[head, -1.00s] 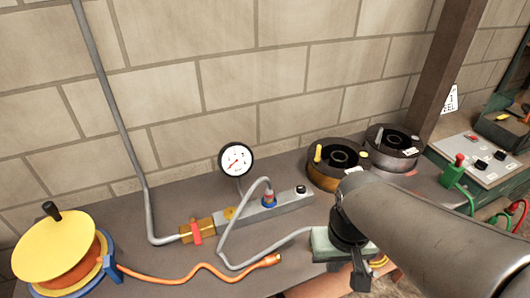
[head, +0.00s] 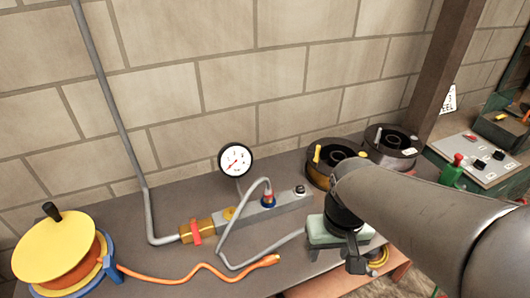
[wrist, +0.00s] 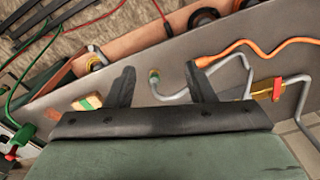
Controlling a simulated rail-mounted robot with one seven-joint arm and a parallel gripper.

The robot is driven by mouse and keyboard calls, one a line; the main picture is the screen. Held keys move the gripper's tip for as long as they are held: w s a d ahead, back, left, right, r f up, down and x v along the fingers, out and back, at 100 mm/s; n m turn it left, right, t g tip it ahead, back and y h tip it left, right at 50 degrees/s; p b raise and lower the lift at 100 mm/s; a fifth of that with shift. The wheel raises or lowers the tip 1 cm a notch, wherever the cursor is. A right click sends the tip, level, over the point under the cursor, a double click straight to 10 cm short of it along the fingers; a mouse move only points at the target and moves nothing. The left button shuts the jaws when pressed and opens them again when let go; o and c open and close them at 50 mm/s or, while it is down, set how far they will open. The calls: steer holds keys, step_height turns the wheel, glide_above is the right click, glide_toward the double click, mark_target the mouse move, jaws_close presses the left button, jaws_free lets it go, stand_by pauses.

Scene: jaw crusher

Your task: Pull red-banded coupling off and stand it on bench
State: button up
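The red-banded coupling (head: 267,196) stands in a blue-collared port on the grey manifold block (head: 290,207) in the head view. A grey hose (head: 226,252) loops from its top down to the bench and runs right toward my gripper. My gripper (wrist: 160,88) is open, its two fingers wide apart with nothing gripped. In the head view my gripper (head: 354,258) is over the bench front, right of the manifold and apart from the coupling. A hose end with a greenish fitting (wrist: 154,76) shows between the fingers in the wrist view. I cannot make out the red-banded coupling there.
A pressure gauge (head: 235,160) rises behind the manifold. A brass valve with a red lever (head: 196,232) is at its left. An orange hose (head: 205,268) runs from a yellow reel (head: 62,245). Two dark round spools (head: 390,148) stand behind my arm. Bare bench (head: 165,200) lies left of the gauge.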

steer(key=w+a+r+n+p, duration=0.1)
steer(key=w+a+p, duration=0.1)
steer(key=w, duration=0.9)
steer(key=n+p, duration=0.3)
glide_above(268, 188)
steer(key=shift+g, duration=0.3)
steer(key=f, duration=0.8)
steer(key=shift+s+d+f, duration=0.1)
steer(key=shift+s+d, duration=0.05)
steer(key=shift+d, duration=0.05)
steer(key=shift+w+a+f, duration=0.15)
steer(key=shift+w+f, duration=0.05)
steer(key=shift+f, duration=0.05)
step_height(268, 188, down, 9)
steer(key=b, duration=0.6)
